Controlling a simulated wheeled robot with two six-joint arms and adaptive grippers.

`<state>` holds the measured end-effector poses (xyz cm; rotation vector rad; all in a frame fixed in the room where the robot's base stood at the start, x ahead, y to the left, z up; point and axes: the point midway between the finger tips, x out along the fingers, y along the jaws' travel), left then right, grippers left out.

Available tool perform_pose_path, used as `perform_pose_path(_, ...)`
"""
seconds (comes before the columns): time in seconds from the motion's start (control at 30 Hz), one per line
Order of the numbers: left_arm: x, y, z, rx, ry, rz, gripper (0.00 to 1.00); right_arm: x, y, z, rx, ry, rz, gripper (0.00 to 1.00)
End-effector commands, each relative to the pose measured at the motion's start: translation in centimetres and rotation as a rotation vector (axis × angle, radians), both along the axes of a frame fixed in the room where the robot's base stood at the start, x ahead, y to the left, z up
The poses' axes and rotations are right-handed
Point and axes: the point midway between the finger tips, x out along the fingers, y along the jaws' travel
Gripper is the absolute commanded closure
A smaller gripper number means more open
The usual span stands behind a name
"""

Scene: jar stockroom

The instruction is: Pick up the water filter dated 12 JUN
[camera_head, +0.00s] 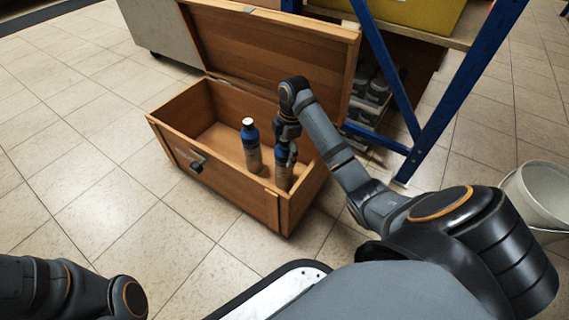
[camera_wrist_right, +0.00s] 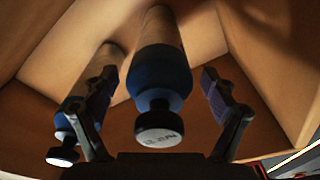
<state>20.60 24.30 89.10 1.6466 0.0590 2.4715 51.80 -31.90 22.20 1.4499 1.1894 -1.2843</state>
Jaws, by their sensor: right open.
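Two water filters stand in an open wooden chest (camera_head: 225,190), each a tan cylinder with a blue top and a pale cap. The left filter (camera_head: 252,148) stands free. The right filter (camera_head: 283,175) is partly hidden by my right gripper (camera_head: 287,145), which reaches down over it. In the right wrist view, one filter (camera_wrist_right: 160,75) is between the open fingers of my right gripper (camera_wrist_right: 158,85), with a gap on each side. The other filter (camera_wrist_right: 62,155) is partly behind the left finger. My left gripper is out of view.
The chest's lid (camera_head: 275,45) stands open at the back, and its walls are close around the filters. A blue metal rack (camera_head: 450,95) stands behind to the right. A white bucket (camera_head: 540,195) is at the far right. The tiled floor at left is clear.

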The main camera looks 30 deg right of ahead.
Motion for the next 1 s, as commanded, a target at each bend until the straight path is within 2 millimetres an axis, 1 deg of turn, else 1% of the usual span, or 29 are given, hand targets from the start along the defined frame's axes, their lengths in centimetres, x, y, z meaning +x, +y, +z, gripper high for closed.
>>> perform_pose_path(0.03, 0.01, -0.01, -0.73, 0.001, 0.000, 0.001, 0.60, 0.02, 0.05, -0.73, 0.000, 0.000, 0.000, 0.14)
perform_pose_path(0.3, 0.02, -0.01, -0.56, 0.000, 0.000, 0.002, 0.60, 0.02, 0.08, -0.56, 0.000, 0.000, 0.000, 0.14)
perform_pose_path(0.9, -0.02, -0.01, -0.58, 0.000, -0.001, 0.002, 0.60, -0.01, 0.06, -0.60, -0.001, 0.001, 0.000, 0.96)
perform_pose_path(0.93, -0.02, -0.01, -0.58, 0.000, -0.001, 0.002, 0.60, -0.02, 0.07, -0.60, -0.001, 0.001, 0.000, 1.00)
perform_pose_path(1.0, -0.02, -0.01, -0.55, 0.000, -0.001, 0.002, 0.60, 0.04, 0.06, -0.48, 0.000, -0.002, 0.001, 1.00)
